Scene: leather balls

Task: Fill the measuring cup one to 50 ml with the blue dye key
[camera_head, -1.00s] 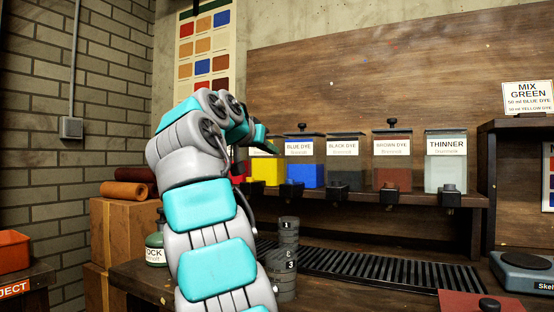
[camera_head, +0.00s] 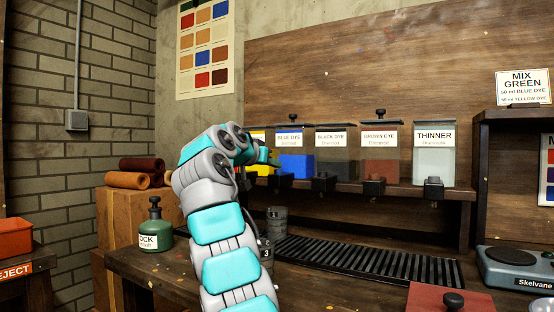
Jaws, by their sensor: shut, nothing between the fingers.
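The blue dye dispenser (camera_head: 296,166) stands on the shelf with a dark key (camera_head: 283,175) at its lower front. My gripper (camera_head: 274,160), small and partly hidden by my wrist, is shut and empty at the left edge of the blue dye dispenser, close to its key. I cannot tell whether they touch. Grey measuring cups stand on the bench below. The rear one (camera_head: 277,222) has a small label that I cannot read surely now, and the nearer one (camera_head: 267,246) is marked 3. My arm hides part of them. Measuring cup one cannot be picked out surely.
Black dye (camera_head: 328,168), brown dye (camera_head: 380,168) and thinner (camera_head: 434,160) dispensers continue to the right. Yellow dye shows partly behind my arm. A slotted drip grate (camera_head: 370,262) runs below. A green bottle (camera_head: 155,232) stands left, a scale (camera_head: 518,268) right.

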